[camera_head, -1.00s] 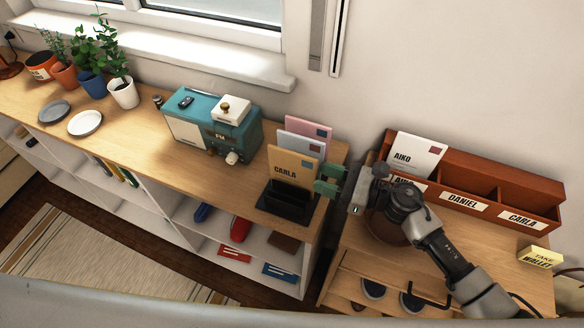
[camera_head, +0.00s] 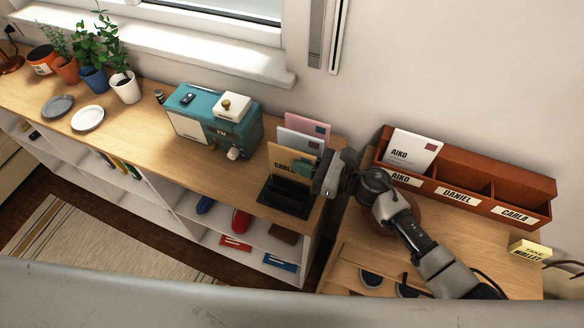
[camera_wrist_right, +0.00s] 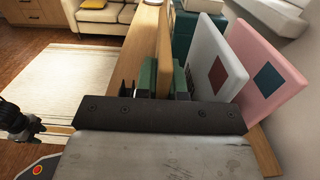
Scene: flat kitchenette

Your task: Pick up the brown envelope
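The brown envelope (camera_head: 281,157), marked CARLA, stands upright in the front of a black letter holder (camera_head: 283,198). Its edge also shows in the right wrist view (camera_wrist_right: 165,45). My right gripper (camera_head: 306,170) reaches in from the right at the envelope's right side. In the wrist view its green fingertips (camera_wrist_right: 165,80) are on either side of the brown envelope, apart from each other. A firm grip does not show. A white envelope (camera_wrist_right: 214,66) and a pink envelope (camera_wrist_right: 262,72) stand behind it. A dark part, perhaps my left gripper (camera_wrist_right: 28,128), shows at the wrist view's left edge.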

